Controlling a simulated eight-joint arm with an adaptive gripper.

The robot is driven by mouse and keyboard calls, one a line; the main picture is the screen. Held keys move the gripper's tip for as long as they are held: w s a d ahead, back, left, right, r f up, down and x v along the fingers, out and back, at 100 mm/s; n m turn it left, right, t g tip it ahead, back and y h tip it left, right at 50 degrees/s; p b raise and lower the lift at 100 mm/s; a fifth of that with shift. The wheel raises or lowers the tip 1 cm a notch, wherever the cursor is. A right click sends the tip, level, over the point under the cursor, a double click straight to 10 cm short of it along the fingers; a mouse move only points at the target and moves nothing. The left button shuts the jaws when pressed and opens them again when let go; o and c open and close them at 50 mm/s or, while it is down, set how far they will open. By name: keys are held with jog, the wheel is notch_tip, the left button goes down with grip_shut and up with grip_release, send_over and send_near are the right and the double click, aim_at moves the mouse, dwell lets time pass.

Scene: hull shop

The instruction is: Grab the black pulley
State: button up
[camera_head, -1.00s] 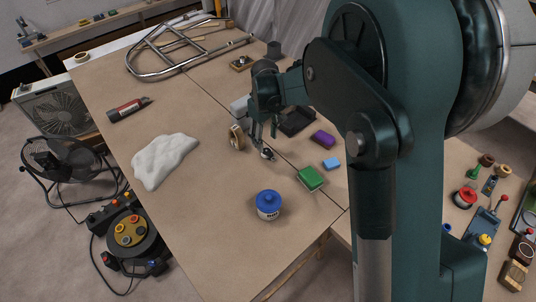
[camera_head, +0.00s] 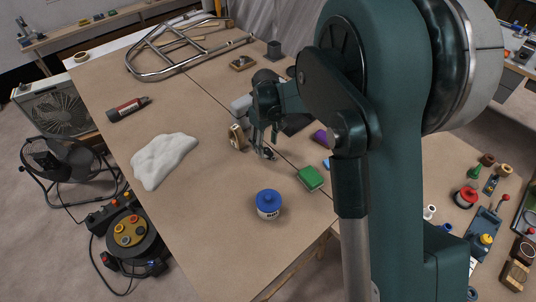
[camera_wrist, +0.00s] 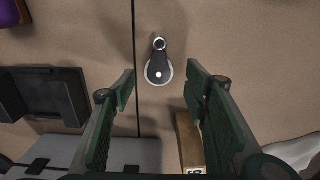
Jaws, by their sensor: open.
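The black pulley (camera_wrist: 158,74), with a black body, a pale round wheel edge and a small metal eye, lies on the brown bench top beside a dark seam. It shows small in the head view (camera_head: 268,153), partly hidden by my fingers. My gripper (camera_wrist: 160,88) is open, with a green-padded finger on each side of the pulley in the wrist view and nothing between the pads. In the head view my gripper (camera_head: 265,146) points down just over the pulley. I cannot tell the exact height left between them.
A black tray (camera_wrist: 42,96) lies on the other side. A green block (camera_head: 311,178), a blue-lidded tub (camera_head: 268,205) and a white lumpy sheet (camera_head: 163,160) lie around.

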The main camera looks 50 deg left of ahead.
aim_at(266, 150)
jog(key=shift+w+f+b, duration=0.1)
jog(key=shift+f+b, duration=0.2)
jog(key=shift+f, duration=1.6)
jog(key=c, duration=1)
jog(key=shift+r, duration=0.15)
notch_tip(266, 150, up, 10)
jog(key=shift+f+p, duration=0.15)
jog(key=shift+p, duration=0.55)
